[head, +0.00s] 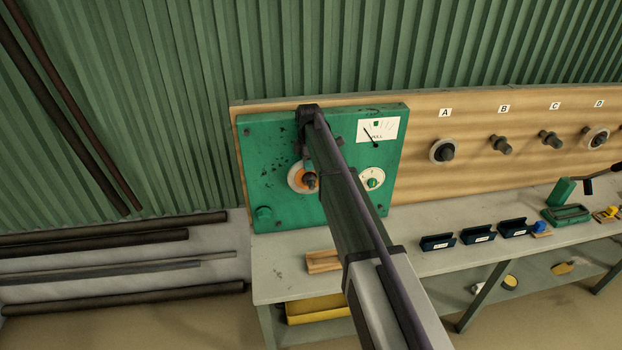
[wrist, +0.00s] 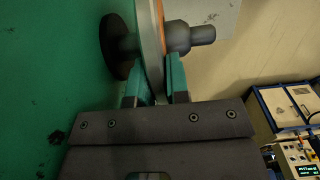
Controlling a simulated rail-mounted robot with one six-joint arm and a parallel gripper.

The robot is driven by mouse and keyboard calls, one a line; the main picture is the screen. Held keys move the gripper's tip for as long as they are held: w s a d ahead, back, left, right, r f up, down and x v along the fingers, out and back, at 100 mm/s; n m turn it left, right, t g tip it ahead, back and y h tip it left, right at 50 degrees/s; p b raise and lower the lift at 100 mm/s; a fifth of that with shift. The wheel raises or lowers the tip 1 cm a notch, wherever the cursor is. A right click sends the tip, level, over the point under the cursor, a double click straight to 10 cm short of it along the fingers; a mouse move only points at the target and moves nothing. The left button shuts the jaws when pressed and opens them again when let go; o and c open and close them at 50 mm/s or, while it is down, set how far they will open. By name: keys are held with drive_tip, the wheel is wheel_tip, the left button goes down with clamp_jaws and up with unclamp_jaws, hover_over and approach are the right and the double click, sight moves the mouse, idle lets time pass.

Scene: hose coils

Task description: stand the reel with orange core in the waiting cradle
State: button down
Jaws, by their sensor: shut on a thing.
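The reel with the orange core (head: 294,181) is at the green panel, around a dark spindle (head: 310,180) that sticks out of it. In the wrist view the reel (wrist: 150,32) shows edge-on, with a strip of orange on its right face. My gripper (wrist: 156,70) has its two teal fingers on either side of the reel's rim, shut on it. In the head view my arm hides part of the panel and the gripper's fingers are hard to make out. A wooden block (head: 322,262), which looks like a cradle, lies on the bench below the panel; my arm covers its right end.
The green panel (head: 275,135) carries a gauge and a dial (head: 371,179). Pegs A to D stand on the wooden board to the right; pegs A (head: 442,151) and D (head: 597,136) carry reels. Dark blue trays (head: 437,242) and a green tool (head: 566,214) sit on the bench.

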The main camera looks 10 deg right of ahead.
drive_tip(key=shift+w+r, duration=0.15)
idle(0.4)
drive_tip(key=shift+s+r, duration=0.1)
drive_tip(key=shift+s, duration=2.55)
drive_tip(key=shift+s+a, duration=0.15)
drive_tip(key=shift+s, duration=2.35)
drive_tip(key=shift+s, duration=0.1)
